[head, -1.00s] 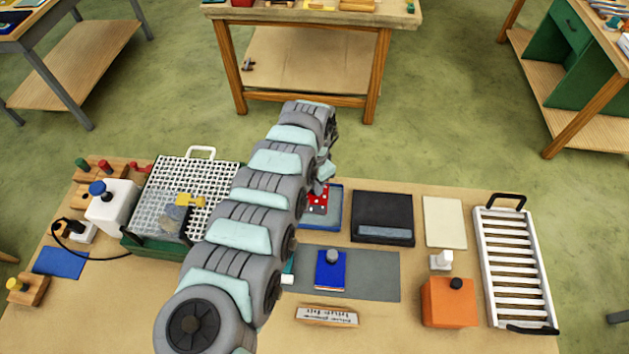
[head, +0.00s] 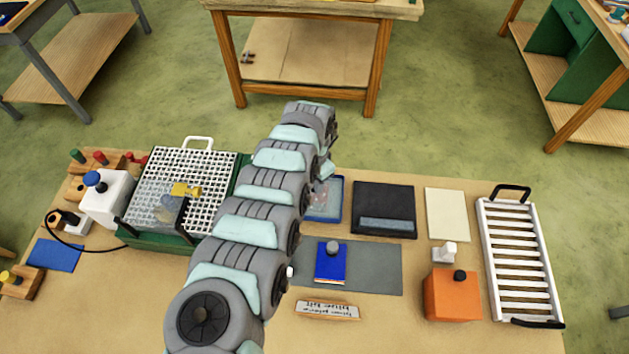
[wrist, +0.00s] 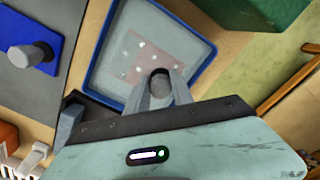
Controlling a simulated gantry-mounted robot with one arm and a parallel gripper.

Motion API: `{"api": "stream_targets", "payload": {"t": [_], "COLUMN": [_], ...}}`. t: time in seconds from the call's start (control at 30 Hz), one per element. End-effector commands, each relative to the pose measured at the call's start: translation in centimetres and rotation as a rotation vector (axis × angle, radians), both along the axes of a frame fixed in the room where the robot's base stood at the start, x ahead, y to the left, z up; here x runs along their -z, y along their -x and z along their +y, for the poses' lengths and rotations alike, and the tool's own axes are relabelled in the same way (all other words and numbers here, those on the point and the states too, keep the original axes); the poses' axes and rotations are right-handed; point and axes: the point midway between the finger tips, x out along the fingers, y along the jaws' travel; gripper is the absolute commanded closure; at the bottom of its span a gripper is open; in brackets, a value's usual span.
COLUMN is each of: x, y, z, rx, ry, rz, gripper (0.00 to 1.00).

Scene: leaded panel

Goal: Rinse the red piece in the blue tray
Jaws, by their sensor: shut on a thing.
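The blue tray (wrist: 206,76) fills the middle of the wrist view and holds what looks like clear water. The red piece (wrist: 138,55) lies in it, showing pale pink with white specks, as if under the surface. My gripper (wrist: 160,84) is shut on a dark-topped grey knob that appears to belong to this piece. In the head view the blue tray (head: 341,198) sits just beyond my arm, which partly hides it. The red piece shows there only as a faint pinkish patch (head: 320,194).
A blue piece with a grey knob (head: 331,264) stands on a grey mat (head: 375,268) in front of the tray. A black tray (head: 383,204) is close on the right. A white rack (head: 518,260) and an orange container (head: 452,296) are farther right. A grid-topped green unit (head: 175,240) is left.

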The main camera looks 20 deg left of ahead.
Motion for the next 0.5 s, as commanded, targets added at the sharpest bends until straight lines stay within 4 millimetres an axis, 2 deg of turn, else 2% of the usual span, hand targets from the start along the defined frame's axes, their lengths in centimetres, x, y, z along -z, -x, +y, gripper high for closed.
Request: {"api": "stream_targets", "payload": {"t": [0.5], "x": [0.5], "y": [-0.04], "z": [-0.02], "rx": [0.0], "ry": [0.0], "rz": [-0.001], "gripper": [1.0]}}
